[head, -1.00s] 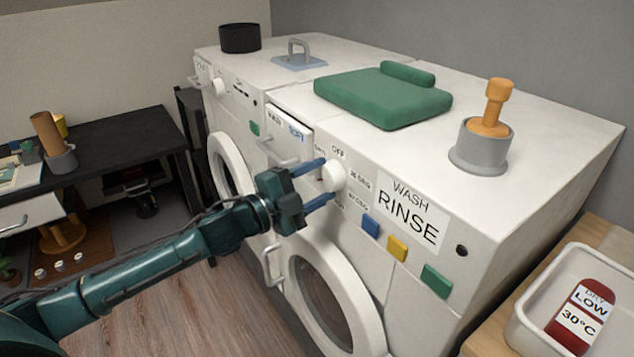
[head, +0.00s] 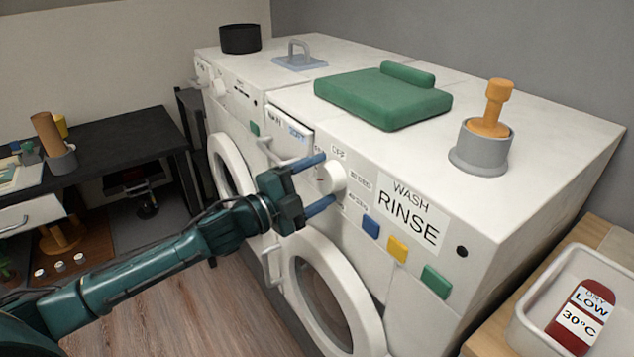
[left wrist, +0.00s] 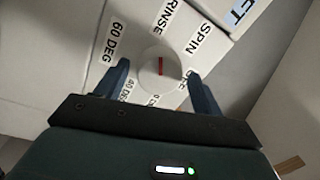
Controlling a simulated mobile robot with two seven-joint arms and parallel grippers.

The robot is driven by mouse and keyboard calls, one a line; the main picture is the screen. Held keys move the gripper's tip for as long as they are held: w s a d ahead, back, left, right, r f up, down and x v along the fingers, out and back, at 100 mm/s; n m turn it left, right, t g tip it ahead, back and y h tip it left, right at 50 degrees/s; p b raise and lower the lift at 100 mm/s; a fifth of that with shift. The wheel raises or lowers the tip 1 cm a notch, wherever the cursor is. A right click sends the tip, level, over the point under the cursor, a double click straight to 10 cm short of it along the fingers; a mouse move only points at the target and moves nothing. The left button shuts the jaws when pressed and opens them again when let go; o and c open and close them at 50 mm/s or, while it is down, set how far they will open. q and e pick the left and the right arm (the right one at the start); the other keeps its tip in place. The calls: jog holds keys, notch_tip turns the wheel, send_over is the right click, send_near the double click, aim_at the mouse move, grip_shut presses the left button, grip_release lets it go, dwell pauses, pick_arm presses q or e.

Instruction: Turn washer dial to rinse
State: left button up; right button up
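The dial (head: 333,177) is a round white knob on the white front panel of the nearer washer. In the left wrist view the dial (left wrist: 152,82) carries a red line that runs up the picture, roughly toward the RINSE label (left wrist: 173,18). SPIN and 60 DEG labels sit to either side; lower labels are partly hidden. My left gripper (head: 326,180) is open, its blue fingers on either side of the dial. In the left wrist view the gripper (left wrist: 160,82) shows a gap beside the dial at the left finger; contact at the right finger is unclear. My right gripper is out of view.
A WASH RINSE card (head: 412,214) and blue, yellow and green buttons lie right of the dial. A drawer handle (head: 280,155) is close on the left and the round door (head: 350,300) below.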

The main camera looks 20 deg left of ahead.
pick_arm(q)
jog(key=shift+o, duration=0.3)
jog(key=shift+s+a+f, duration=0.2)
jog(key=shift+s+a, duration=0.1)
jog(key=shift+s, duration=0.05)
jog(key=b+v, duration=0.3)
jog(key=v, duration=0.9)
jog(key=shift+s, duration=0.15)
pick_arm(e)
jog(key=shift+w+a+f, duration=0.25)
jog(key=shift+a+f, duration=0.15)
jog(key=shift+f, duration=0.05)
pick_arm(q)
jog(key=shift+r, duration=0.15)
